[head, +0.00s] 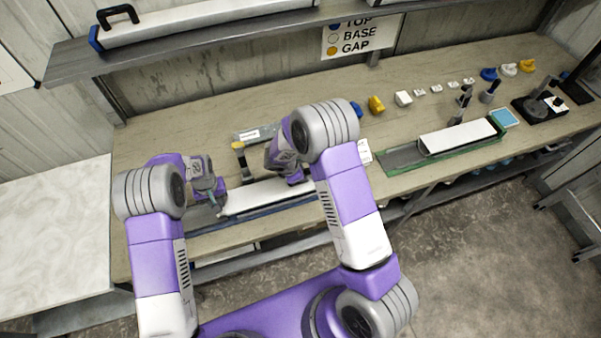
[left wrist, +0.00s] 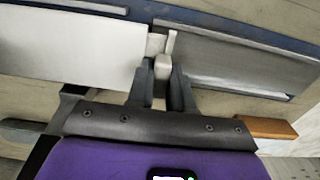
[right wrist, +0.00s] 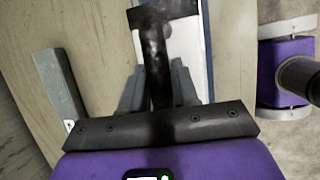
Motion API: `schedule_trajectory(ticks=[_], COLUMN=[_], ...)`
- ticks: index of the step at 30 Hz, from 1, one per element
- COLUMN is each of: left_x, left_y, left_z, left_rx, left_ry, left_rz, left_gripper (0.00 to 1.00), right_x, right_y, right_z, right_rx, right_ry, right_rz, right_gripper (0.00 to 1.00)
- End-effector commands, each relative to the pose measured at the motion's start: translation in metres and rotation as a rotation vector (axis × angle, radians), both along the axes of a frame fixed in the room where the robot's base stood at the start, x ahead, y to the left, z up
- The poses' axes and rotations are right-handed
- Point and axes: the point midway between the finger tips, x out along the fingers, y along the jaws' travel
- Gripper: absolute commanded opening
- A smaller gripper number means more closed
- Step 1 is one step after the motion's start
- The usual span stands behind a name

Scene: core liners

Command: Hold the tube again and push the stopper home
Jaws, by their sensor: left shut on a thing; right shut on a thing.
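The white tube (head: 262,195) lies in a blue-edged tray (head: 250,214) at the front of the bench. It also shows in the left wrist view (left wrist: 70,48). My left gripper (left wrist: 162,85) is shut on a small pale stopper (left wrist: 162,66) at the tube's end. How far the stopper sits inside is unclear. My right gripper (right wrist: 158,90) is shut on the stem of a dark T-shaped tool (right wrist: 156,55). The tool's crossbar lies over the white tube (right wrist: 185,45); whether it presses on it cannot be told. In the head view my right gripper (head: 293,180) hides part of the tube.
A grey labelled block (head: 255,135) lies behind the tube. An orange block (left wrist: 260,128) lies near the left gripper. Another white liner (head: 457,137) in a green-edged tray, with small caps and tools, occupies the right of the bench. A shelf (head: 215,40) runs above the back.

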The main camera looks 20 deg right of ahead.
Motion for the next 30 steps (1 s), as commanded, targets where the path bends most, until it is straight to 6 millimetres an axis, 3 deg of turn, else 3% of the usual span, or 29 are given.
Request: schedule_trajectory(ticks=[11,12,18,25,26,30], left_x=[-0.0008,-0.0009,-0.0011,-0.0012,-0.0013,-0.0012], left_y=[-0.0082,-0.0084,-0.0095,-0.0105,-0.0106,-0.0105], left_z=[0.0002,0.0002,0.0002,0.0002,0.0001,0.0002], left_rx=[-0.008,-0.009,-0.010,-0.011,-0.011,-0.011], left_ry=[0.000,0.000,0.000,-0.001,-0.001,-0.001], left_rz=[-0.003,-0.004,-0.004,-0.005,-0.005,-0.005], left_gripper=[0.00,0.24,0.50,0.50,0.37,0.34], right_x=[0.0008,0.0008,0.0011,0.0016,0.0016,0.0017], right_y=[0.0028,0.0030,0.0044,0.0066,0.0067,0.0070], right_z=[0.0004,0.0004,0.0003,0.0002,0.0003,0.0003], right_rx=[0.004,0.004,0.007,0.011,0.011,0.011], right_ry=[-0.002,-0.002,-0.003,-0.005,-0.005,-0.005], right_rz=[0.004,0.005,0.007,0.009,0.009,0.010], right_gripper=[0.00,0.00,0.00,0.00,0.00,0.00])
